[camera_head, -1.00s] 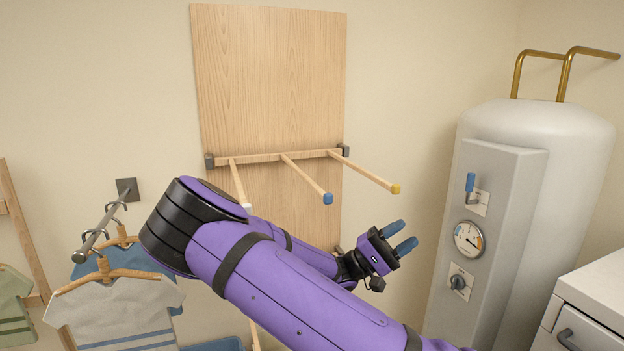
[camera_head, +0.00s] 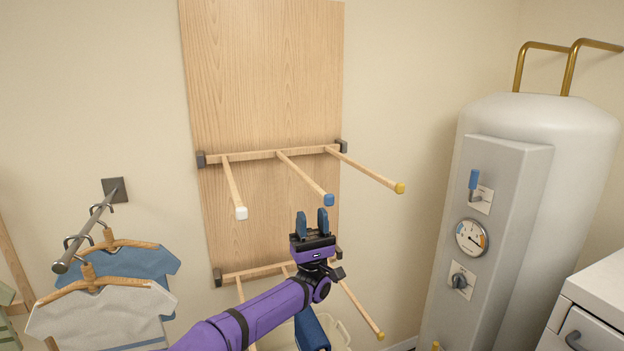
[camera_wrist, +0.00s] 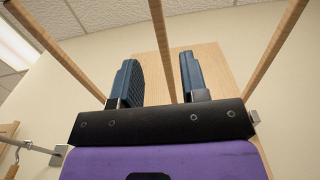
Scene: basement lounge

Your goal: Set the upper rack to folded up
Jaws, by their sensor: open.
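The upper rack (camera_head: 262,155) is a wooden bar on a tall wooden wall board (camera_head: 262,80), with three rods sticking out into the room, so it is folded down. Its rod tips are white (camera_head: 241,213), blue (camera_head: 328,200) and yellow (camera_head: 400,188). My gripper (camera_head: 312,224) is open and empty, fingers pointing up, just below the blue tip in the head view. In the wrist view, the middle rod (camera_wrist: 164,50) shows between my two fingers (camera_wrist: 160,80), with the other rods to either side. I cannot tell whether anything touches.
A lower rack (camera_head: 253,272) with similar rods sticks out below. At left, shirts (camera_head: 100,310) hang from a wall rail (camera_head: 88,230). At right stand a white tank (camera_head: 575,180) with a control panel and a white cabinet (camera_head: 600,290).

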